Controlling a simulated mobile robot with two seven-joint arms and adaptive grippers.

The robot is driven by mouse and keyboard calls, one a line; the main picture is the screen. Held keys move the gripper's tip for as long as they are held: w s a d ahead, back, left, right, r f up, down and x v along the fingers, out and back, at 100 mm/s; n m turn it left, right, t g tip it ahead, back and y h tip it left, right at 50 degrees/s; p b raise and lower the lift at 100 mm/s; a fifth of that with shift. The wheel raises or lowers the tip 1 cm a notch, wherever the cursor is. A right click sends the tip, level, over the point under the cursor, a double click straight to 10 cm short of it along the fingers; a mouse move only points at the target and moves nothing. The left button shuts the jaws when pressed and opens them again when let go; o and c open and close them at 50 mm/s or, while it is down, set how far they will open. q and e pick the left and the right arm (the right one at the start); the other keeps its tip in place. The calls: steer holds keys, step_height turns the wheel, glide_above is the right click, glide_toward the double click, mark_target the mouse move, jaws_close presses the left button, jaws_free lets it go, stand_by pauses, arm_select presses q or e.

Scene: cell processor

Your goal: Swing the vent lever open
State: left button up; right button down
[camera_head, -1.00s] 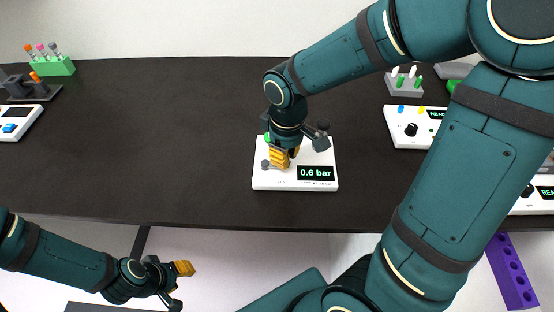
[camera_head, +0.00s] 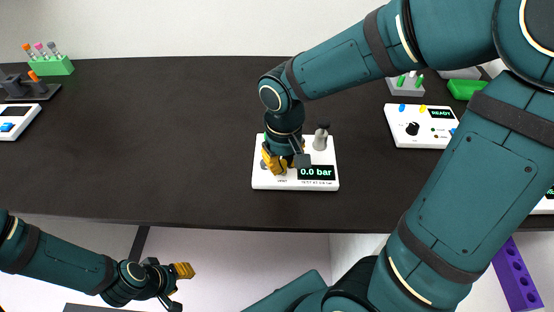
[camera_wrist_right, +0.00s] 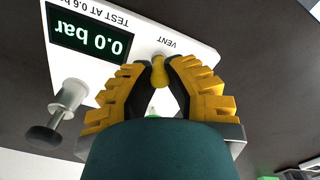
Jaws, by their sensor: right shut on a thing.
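The white pressure box (camera_head: 262,182) stands near the table's front edge. Its display (camera_head: 316,173) reads 0.0 bar, and it also shows in the right wrist view (camera_wrist_right: 91,42). My right gripper (camera_head: 277,166) is low over the box's left part. In the right wrist view my right gripper's yellow fingers (camera_wrist_right: 160,75) close around the small vent lever (camera_wrist_right: 158,73), beside the printed word VENT. The lever is mostly hidden in the head view. My left gripper (camera_head: 182,271) hangs in front of the table, away from the box; its finger opening is unclear.
A white device (camera_head: 408,136) with a dark dial is to the right. A green rack (camera_head: 52,66) stands far left. The table's left-middle is clear.

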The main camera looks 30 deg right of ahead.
steer(key=shift+s+a+m, duration=0.1)
steer(key=shift+a+m, duration=0.15)
steer(key=shift+m, duration=0.45)
steer(key=shift+s+a+m+b, duration=0.1)
steer(key=shift+a+m+b, duration=0.25)
steer(key=shift+m, duration=0.5)
steer(key=shift+s+a+m+b, duration=0.1)
steer(key=shift+a+m+b, duration=0.2)
steer(key=shift+m, duration=0.55)
steer(key=shift+a, duration=0.1)
steer(key=m, duration=0.1)
steer(key=a+m+b, duration=0.1)
steer(key=m, duration=0.1)
steer(key=shift+a, duration=0.15)
steer(key=c, duration=0.9)
jaws_free()
